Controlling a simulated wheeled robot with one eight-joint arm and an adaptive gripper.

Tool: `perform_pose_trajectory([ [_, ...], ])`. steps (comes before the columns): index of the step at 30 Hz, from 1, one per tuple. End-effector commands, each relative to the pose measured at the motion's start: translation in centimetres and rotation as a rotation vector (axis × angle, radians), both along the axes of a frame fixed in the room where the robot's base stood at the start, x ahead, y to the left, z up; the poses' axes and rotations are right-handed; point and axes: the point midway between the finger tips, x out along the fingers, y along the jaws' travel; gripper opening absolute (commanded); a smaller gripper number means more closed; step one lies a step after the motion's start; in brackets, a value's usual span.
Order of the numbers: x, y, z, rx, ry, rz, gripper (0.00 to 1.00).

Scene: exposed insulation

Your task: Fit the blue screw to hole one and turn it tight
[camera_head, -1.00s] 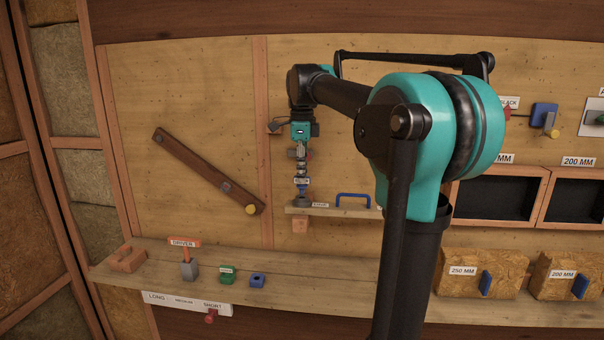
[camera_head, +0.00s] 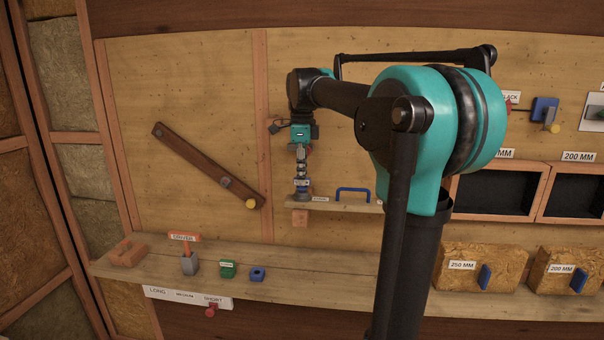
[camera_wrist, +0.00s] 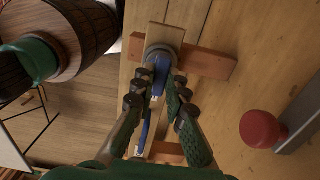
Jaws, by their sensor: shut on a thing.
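My gripper (camera_head: 302,175) points down over the left end of a small wall shelf (camera_head: 340,205). It is shut on a small blue piece that seems to be the blue screw (camera_wrist: 160,72), seen between the fingertips in the wrist view. A white label shows at the fingertips in the head view. The held piece stands right above a grey round part (camera_wrist: 166,50) on the shelf's end. I cannot tell whether it touches that part or sits in it. Hole one cannot be made out. The driver (camera_head: 185,240) stands in a grey holder on the bench.
A blue handle (camera_head: 353,190) stands on the shelf right of my gripper. A dark slanted bar (camera_head: 205,165) is on the wall at left. Green (camera_head: 228,269) and blue (camera_head: 257,275) blocks sit on the bench. A red knob (camera_wrist: 260,129) shows in the wrist view.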

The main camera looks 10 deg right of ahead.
Motion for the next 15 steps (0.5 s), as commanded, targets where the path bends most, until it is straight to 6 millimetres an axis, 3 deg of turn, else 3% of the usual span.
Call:
perform_pose_trajectory([
  [11, -0.01, 0.00, -0.87, 0.000, 0.000, 0.000, 0.00],
  [12, -0.01, 0.00, -0.91, 0.000, 0.000, 0.000, 0.14],
  [15, -0.01, 0.00, -0.89, 0.000, 0.000, 0.000, 0.26],
])
